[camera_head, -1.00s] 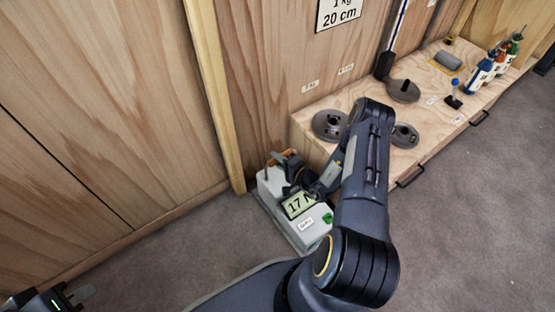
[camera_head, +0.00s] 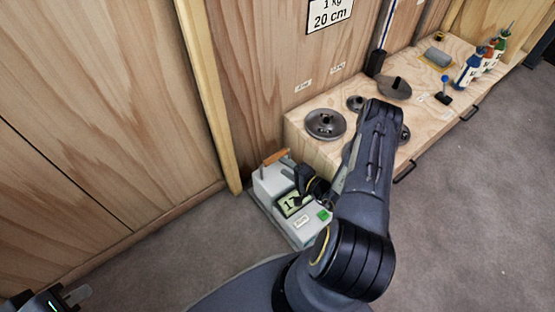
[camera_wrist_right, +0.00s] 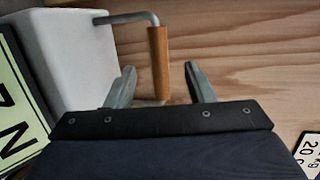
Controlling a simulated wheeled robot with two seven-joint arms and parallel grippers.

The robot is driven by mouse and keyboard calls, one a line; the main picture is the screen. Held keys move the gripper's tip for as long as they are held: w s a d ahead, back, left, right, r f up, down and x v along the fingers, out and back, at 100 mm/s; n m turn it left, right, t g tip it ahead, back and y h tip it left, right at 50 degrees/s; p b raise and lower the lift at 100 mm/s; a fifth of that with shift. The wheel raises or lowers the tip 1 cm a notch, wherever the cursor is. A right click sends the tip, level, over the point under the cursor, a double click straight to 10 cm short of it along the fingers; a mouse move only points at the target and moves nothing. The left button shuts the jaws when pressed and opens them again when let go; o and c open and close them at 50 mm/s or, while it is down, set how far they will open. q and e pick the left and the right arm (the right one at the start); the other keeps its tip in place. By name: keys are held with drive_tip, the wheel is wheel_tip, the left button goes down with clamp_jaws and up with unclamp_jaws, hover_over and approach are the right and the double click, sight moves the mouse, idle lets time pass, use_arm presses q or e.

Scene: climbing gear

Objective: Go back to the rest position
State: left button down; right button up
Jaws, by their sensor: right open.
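My right gripper (camera_wrist_right: 162,84) is open and empty; its two fingers show apart in the right wrist view. In the head view the right gripper (camera_head: 308,182) is just right of the orange handle (camera_head: 275,157), over the grey-white force gauge box (camera_head: 270,187). The wrist view shows the orange handle (camera_wrist_right: 159,60) on its bent metal rod beyond and between the fingers, apparently free of them. The gauge's display (camera_head: 290,205) is partly hidden by the gripper. My left gripper (camera_head: 62,300) shows only in part at the lower left corner; its jaw opening is unclear.
My right forearm passes in front of the bench. Wooden wall panels stand behind. The grey floor (camera_head: 460,220) on the right is clear.

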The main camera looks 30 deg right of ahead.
drive_tip(key=shift+s, duration=0.35)
drive_tip(key=shift+r, duration=0.15)
